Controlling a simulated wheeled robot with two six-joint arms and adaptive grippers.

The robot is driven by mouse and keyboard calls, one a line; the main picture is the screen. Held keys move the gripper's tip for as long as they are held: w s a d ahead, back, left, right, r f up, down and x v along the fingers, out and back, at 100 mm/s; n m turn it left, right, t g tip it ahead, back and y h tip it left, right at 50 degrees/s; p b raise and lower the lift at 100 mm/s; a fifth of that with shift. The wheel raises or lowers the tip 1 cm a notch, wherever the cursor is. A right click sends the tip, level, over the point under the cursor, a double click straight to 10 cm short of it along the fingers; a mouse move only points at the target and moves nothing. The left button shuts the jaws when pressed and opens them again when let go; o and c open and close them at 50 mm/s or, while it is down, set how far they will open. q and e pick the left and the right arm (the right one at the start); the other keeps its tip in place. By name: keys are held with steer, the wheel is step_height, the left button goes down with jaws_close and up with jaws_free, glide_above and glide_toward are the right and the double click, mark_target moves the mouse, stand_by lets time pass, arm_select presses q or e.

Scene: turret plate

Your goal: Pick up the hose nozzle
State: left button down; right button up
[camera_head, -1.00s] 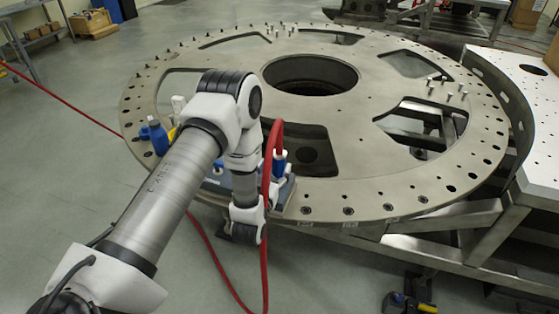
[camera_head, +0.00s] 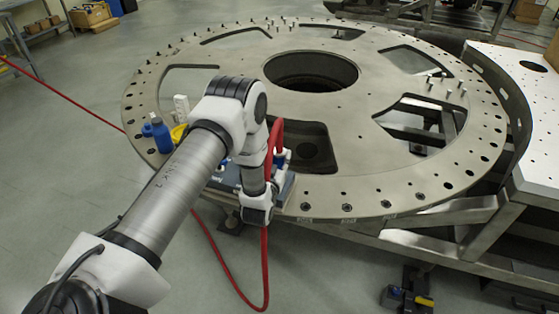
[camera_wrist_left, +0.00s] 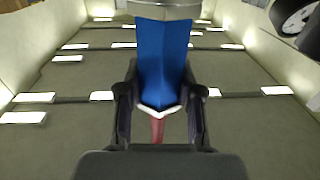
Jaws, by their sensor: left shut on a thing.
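In the head view my left forearm and wrist hang over the plate's near edge and hide the fingers. A red hose (camera_head: 277,130) loops up beside the wrist, with a blue and white piece (camera_head: 282,157) by it; I cannot tell whether this is the held nozzle. My right gripper is not in view.
The large round turret plate (camera_head: 340,170) has wide cut-outs and several upright pins. A blue bottle (camera_head: 161,139), a white item (camera_head: 181,106) and a yellow item (camera_head: 179,132) stand on its left rim. A blue-grey tray (camera_head: 286,190) lies behind my wrist. The hose hangs to the floor.

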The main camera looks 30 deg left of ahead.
mark_target(277, 151)
arm_select(q)
steer(key=shift+r+b, duration=0.4)
steer(key=shift+r, duration=0.15)
steer(key=shift+s+r+b, duration=0.35)
steer(key=shift+r+b, duration=0.05)
steer(key=shift+r, duration=0.15)
steer(key=shift+s+r+b, duration=0.3)
steer(key=shift+r+b, duration=0.1)
steer(key=shift+r, duration=0.1)
steer(key=s+r+b, duration=0.1)
steer(key=s+b, duration=0.3)
steer(key=s, duration=1)
steer(key=shift+s+r, duration=0.4)
steer(key=shift+r+p, duration=1.4)
steer(key=shift+r, duration=0.15)
